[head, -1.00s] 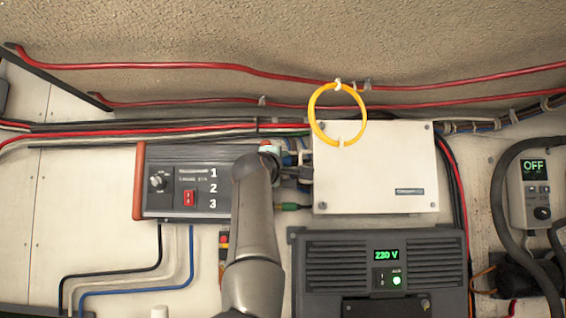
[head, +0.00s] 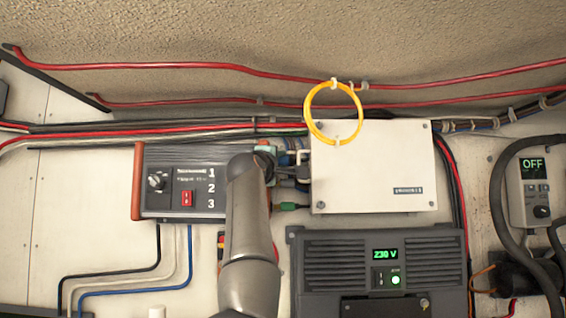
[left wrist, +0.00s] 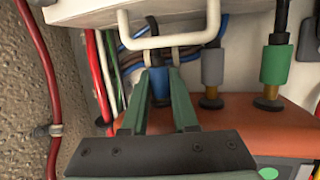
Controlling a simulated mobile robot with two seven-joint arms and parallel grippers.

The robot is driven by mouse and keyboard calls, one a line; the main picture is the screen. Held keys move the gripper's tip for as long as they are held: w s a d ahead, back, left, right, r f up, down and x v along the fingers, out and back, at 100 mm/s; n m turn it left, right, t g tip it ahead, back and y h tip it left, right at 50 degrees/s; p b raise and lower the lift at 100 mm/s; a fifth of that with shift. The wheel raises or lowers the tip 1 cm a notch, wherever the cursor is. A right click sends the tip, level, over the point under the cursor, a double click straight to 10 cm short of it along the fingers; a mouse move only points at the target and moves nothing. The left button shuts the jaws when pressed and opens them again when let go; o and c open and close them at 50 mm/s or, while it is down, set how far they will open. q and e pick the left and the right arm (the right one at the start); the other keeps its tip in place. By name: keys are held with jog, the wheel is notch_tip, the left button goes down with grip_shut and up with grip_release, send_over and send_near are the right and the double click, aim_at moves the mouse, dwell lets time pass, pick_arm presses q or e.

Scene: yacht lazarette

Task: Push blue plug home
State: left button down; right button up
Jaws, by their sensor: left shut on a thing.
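The blue plug (left wrist: 159,82) shows in the left wrist view between the two green-grey fingers of my left gripper (left wrist: 161,62), which is shut on it. Its lower end is largely hidden by the gripper, so I cannot tell how deep it sits. To its right, a grey plug (left wrist: 212,66) and a green plug (left wrist: 277,64) stand upright at the orange end face (left wrist: 245,118) of the switch box. In the head view my left gripper (head: 274,160) is at the right end of the switch box (head: 180,165), mostly hidden by my own arm. My right gripper is out of view.
A white box (head: 375,170) stands close to the right of the plugs; its white handle (left wrist: 170,38) passes near my fingertips. A yellow cable loop (head: 333,112) hangs at its top. Blue cables (left wrist: 130,55) run beside the gripper. A 230 V unit (head: 380,270) sits below.

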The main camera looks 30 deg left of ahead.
pick_arm(q)
jog(key=c, duration=1.1)
grip_release()
jog(key=shift+s+a+f, duration=0.1)
jog(key=shift+s+a, duration=0.1)
jog(key=shift+a, duration=0.35)
jog(key=shift+o, duration=0.9)
jog(key=shift+s+y, duration=0.15)
jog(key=shift+y, duration=0.15)
jog(key=s+d+b, duration=0.4)
jog(key=s+b, duration=0.1)
jog(key=s, duration=0.2)
jog(key=shift+w+d, duration=0.1)
